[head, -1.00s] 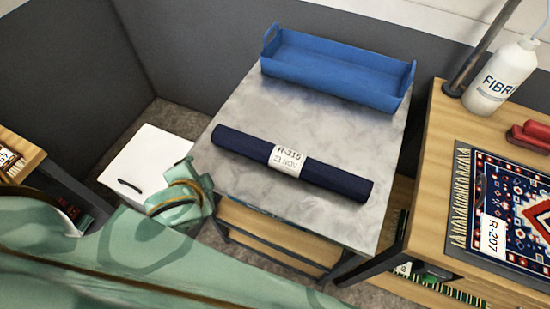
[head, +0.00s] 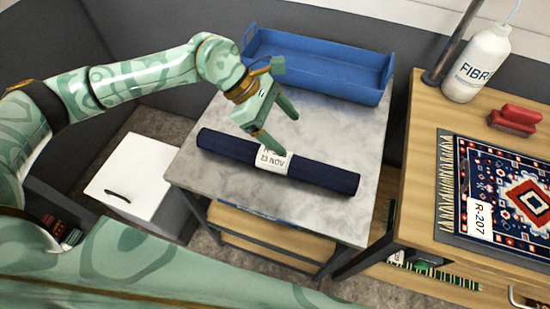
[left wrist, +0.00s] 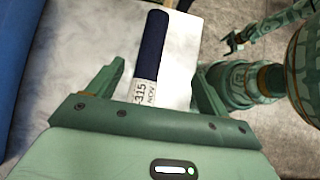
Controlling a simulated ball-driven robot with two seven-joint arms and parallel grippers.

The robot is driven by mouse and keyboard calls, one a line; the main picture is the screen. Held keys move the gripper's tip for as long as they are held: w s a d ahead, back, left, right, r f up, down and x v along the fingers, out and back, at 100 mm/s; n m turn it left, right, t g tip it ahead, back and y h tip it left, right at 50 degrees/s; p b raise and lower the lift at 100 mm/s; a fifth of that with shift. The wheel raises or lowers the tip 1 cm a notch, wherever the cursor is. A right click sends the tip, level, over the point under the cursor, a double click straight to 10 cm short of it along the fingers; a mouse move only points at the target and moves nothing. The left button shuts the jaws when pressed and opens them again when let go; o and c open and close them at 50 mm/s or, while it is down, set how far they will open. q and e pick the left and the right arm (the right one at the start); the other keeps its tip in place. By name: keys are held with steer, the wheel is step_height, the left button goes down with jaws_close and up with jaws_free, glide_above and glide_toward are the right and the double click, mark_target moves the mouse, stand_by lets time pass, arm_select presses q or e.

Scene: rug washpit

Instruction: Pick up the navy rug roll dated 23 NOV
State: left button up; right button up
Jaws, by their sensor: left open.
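The navy rug roll (head: 325,175) lies on the grey stone-look tabletop (head: 350,130). Its white paper band (head: 274,160) reads 23 NOV; the upper line is partly covered by my finger. My left gripper (head: 288,130) is open and empty, above the roll near the band. In the left wrist view the roll (left wrist: 152,40) runs between the two spread fingers (left wrist: 157,68), with the band (left wrist: 145,92) reading 315 and NOV close to the palm. What looks like my right gripper (left wrist: 232,41) is small at the upper right of that view; its jaws are unclear.
A blue open tray (head: 325,70) stands behind the roll on the same table. To the right, a wooden bench (head: 415,155) carries a patterned rug tagged R-207 (head: 505,195), a white FIBRE bottle (head: 478,65) and a red object (head: 515,118). A white box (head: 130,180) stands at lower left.

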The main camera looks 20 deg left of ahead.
mark_target(270, 152)
arm_select(q)
steer(key=w+a+f+y, duration=0.2)
steer(key=a+y, duration=0.2)
steer(key=a, duration=0.5)
steer(key=x, duration=0.3)
steer(key=b+x, duration=0.1)
steer(key=x, duration=0.5)
steer(key=shift+s+d+f+b, duration=0.1)
steer(key=shift+d+f+b, duration=0.15)
steer(key=shift+d+b, duration=0.2)
steer(key=b+x, duration=0.1)
steer(key=x, duration=0.4)
steer(key=shift+d+f, duration=0.1)
steer(key=shift+f, duration=0.15)
steer(key=shift+r, duration=0.1)
steer(key=c, duration=1.3)
steer(key=shift+c, duration=0.6)
